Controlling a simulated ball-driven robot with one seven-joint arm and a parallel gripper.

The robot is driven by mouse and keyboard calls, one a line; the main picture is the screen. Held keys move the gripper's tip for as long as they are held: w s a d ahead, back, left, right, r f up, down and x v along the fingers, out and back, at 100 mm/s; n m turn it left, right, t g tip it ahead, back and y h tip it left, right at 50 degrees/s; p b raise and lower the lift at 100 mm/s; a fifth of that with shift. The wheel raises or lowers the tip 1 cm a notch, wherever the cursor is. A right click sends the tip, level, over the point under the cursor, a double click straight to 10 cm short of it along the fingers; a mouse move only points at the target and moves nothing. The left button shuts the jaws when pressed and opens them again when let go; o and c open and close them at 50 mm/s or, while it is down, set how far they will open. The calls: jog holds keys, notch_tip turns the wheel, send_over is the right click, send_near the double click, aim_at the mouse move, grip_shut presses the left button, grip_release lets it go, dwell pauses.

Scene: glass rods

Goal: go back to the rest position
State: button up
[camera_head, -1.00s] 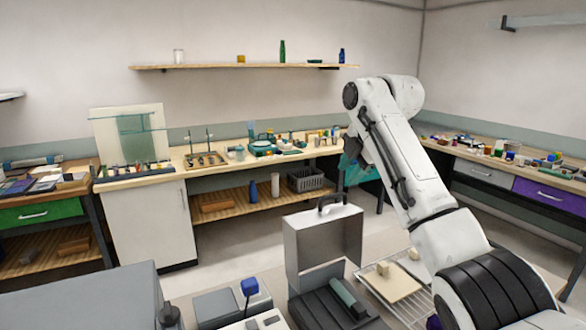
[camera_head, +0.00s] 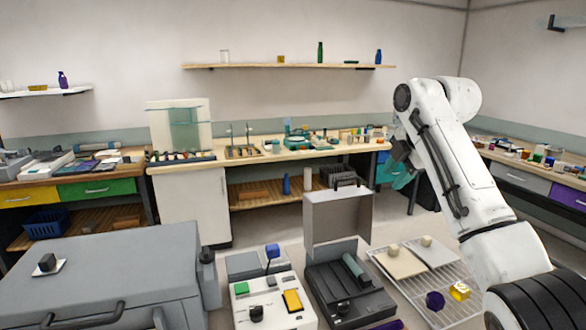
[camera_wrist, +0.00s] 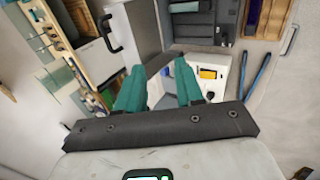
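My gripper (camera_head: 404,172) hangs at the end of my raised white arm, at the right of the head view, in front of the back bench. In the wrist view, the two teal fingers of my gripper (camera_wrist: 158,78) stand apart, with nothing held between them. My gripper is open and empty. In the head view the fingers are partly hidden by the wrist, and they appear clear of the bench and the machines.
A wire rack (camera_head: 408,290) holds boards and small blocks. A large grey box (camera_head: 120,270) stands front left. The wooden bench (camera_head: 290,154) runs along the back wall.

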jog(key=s+a+f+m+g, duration=0.1)
jog(key=s+f+m, duration=0.15)
jog(key=f, duration=0.65)
jog(key=s+a+f+m, duration=0.2)
jog(key=s+f, duration=0.2)
jog(key=f, duration=0.6)
jog(key=s+f+m+g, duration=0.1)
jog(key=s+f+m, duration=0.5)
jog(key=s+f, duration=0.9)
jog(key=s+d+f+m+g, duration=0.1)
jog(key=s+d+f+m, duration=0.1)
jog(key=s, duration=0.9)
jog(key=s+d+f+m+g+h, duration=0.1)
jog(key=s+f+m, duration=0.3)
jog(key=s, duration=0.8)
jog(key=s+d+f+m+g+h, duration=0.1)
jog(key=s+d+f+m, duration=0.2)
jog(key=s+m, duration=0.3)
jog(key=s+d, duration=0.1)
jog(key=s, duration=0.4)
jog(key=shift+s, duration=0.15)
jog(key=shift+f, duration=0.1)
